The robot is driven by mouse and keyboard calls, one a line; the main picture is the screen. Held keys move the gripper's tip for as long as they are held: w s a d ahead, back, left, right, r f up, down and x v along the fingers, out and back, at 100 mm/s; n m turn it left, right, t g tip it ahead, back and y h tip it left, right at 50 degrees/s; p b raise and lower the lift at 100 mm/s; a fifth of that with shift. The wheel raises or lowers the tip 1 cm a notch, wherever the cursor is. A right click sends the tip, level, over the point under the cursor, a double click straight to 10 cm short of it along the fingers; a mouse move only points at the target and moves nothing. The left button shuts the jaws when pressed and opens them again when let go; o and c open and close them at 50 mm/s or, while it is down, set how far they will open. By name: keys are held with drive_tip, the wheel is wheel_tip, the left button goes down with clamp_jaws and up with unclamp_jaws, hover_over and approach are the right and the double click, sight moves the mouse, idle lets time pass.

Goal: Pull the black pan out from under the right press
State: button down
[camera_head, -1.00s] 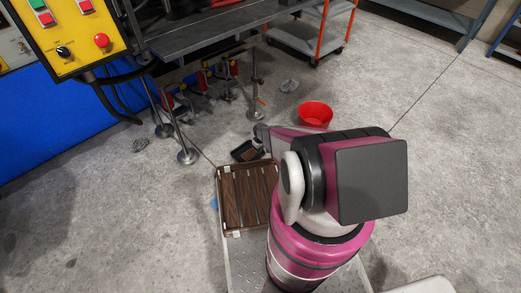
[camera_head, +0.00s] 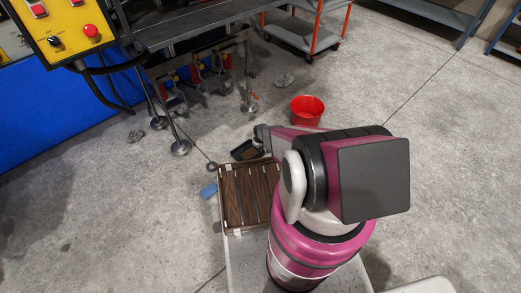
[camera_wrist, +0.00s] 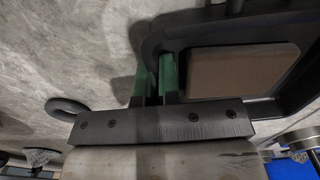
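The black pan (camera_head: 239,154) is low in front of the press frame, in the open, with my forearm partly over its right side. Its ring-ended handle shows at its left. In the wrist view the pan (camera_wrist: 285,82) fills the right side, with a flat brown inside, and its ring (camera_wrist: 66,108) is at the left. My gripper (camera_wrist: 157,75) has its two green-padded fingers close together between ring and pan. It appears shut on the handle, though the grip itself is mostly hidden. I cannot tell whether the pan touches the floor.
The press table (camera_head: 190,35) stands at upper left, with metal-footed legs (camera_head: 180,147) below. A blue block (camera_head: 208,191) lies left of my slatted deck. A cart (camera_head: 300,35) stands behind. Floor at right is clear.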

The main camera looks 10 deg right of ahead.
drive_tip(key=shift+s+f, duration=0.35)
drive_tip(key=shift+s, duration=0.1)
drive_tip(key=c, duration=1.2)
unclamp_jaws()
drive_tip(key=shift+c, duration=0.2)
drive_tip(key=shift+w+r, duration=0.15)
drive_tip(key=shift+r, duration=2)
drive_tip(key=shift+w+r, duration=0.15)
drive_tip(key=shift+r, duration=1.95)
drive_tip(key=shift+r, duration=0.25)
drive_tip(key=s+r+m, duration=0.2)
drive_tip(key=s+r, duration=0.5)
drive_tip(key=r, duration=0.8)
drive_tip(key=s+r+m, duration=0.2)
drive_tip(key=s+r, duration=0.5)
drive_tip(key=r, duration=0.8)
drive_tip(key=s+r+m, duration=0.2)
drive_tip(key=s+r, duration=0.5)
drive_tip(key=r, duration=0.9)
drive_tip(key=shift+s+d, duration=0.35)
drive_tip(key=shift+d, duration=0.1)
